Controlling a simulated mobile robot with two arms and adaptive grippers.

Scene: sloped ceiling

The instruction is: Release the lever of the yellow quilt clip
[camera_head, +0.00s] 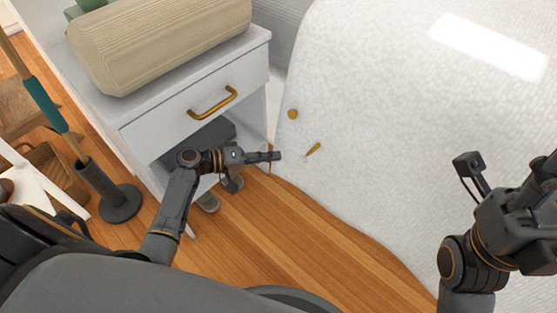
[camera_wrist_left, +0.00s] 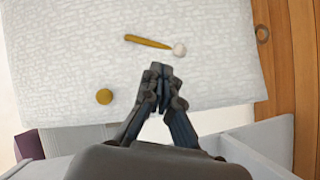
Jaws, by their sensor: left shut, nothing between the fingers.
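A yellow elongated bar (camera_head: 313,150) lies on the white quilt (camera_head: 400,130), close to the bed's edge. In the left wrist view the bar (camera_wrist_left: 147,41) has a small white knob (camera_wrist_left: 179,50) at one end. A separate yellow round piece (camera_head: 292,114) lies beside it, also in the left wrist view (camera_wrist_left: 104,96). I cannot tell which of them is the clip's body and which its lever. My left gripper (camera_head: 277,155) is shut and empty, apart from both pieces, by the quilt's edge. My right gripper (camera_head: 545,170) is partly cut off at the right; its fingers are unclear.
A white nightstand (camera_head: 160,130) with a brass drawer handle (camera_head: 213,102) stands left of the bed, close to my left arm. A beige ribbed object (camera_head: 160,40) sits on top. A dark round-based holder (camera_head: 120,203) stands on the wooden floor. The quilt is otherwise clear.

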